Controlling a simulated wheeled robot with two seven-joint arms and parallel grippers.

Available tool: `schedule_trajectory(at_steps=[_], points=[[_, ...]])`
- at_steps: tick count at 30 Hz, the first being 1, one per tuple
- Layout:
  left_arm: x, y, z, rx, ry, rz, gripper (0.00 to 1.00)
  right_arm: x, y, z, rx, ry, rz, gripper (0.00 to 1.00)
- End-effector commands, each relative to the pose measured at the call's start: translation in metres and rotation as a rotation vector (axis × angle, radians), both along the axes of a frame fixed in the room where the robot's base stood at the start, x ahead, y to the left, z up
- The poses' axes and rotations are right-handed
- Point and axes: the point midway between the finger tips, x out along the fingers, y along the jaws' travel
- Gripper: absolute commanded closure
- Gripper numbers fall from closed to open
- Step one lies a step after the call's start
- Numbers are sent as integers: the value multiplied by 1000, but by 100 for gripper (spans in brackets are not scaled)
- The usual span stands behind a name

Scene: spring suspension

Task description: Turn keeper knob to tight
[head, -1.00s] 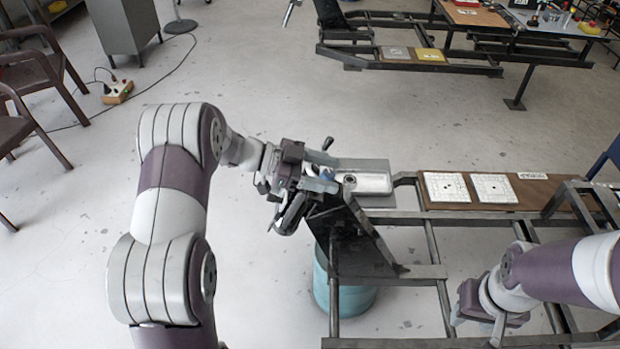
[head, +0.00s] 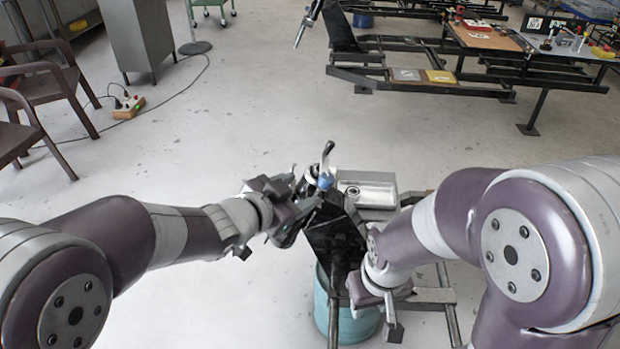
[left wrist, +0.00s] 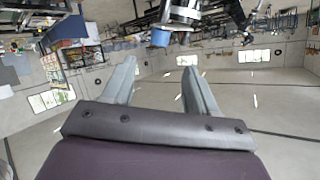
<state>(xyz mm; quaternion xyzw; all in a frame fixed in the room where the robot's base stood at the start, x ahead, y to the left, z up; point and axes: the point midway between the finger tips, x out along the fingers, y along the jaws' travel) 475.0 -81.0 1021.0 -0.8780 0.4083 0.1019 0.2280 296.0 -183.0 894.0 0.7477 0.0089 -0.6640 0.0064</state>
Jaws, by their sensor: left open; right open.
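The keeper knob appears to be the small blue knob (head: 326,181) near the top of the dark upright bracket (head: 335,235), below a black lever (head: 326,155). Its markings and setting are too small to read. My left gripper (head: 304,196) is open and empty, just left of the knob and apart from it. In the left wrist view the blue knob (left wrist: 160,38) shows beyond the open fingers (left wrist: 160,72), roughly centred between them. My right gripper (head: 384,308) is open, low and right of the bracket; it appears empty.
A grey metal tray (head: 372,191) sits right behind the knob. A teal drum (head: 343,318) stands under the bracket. Dark frame rails (head: 440,296) run right, partly hidden by my right arm. The floor left of the bracket is clear.

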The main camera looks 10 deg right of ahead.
Motion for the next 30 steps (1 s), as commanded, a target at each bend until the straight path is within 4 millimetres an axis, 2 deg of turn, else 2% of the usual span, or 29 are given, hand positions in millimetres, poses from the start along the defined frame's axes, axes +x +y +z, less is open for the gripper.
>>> schedule_trajectory(at_steps=[9, 12, 18, 27, 29, 30], points=[[50, -54, -30, 0, 1, -4, 42, 0, 0, -3, 0, 0, 0, 57], [62, -66, -36, -2, 0, -3, 42, 0, 0, -3, 0, 0, 0, 57], [74, -78, -42, -1, -1, -3, 42, 0, 0, -3, 0, 0, 0, 57], [76, -80, -43, -2, -1, -3, 42, 0, 0, -3, 0, 0, 0, 57], [76, -80, -43, -2, -1, -3, 58, 0, 0, -3, 0, 0, 0, 57], [76, -80, -43, -2, -1, -3, 71, 0, 0, -3, 0, 0, 0, 57]])
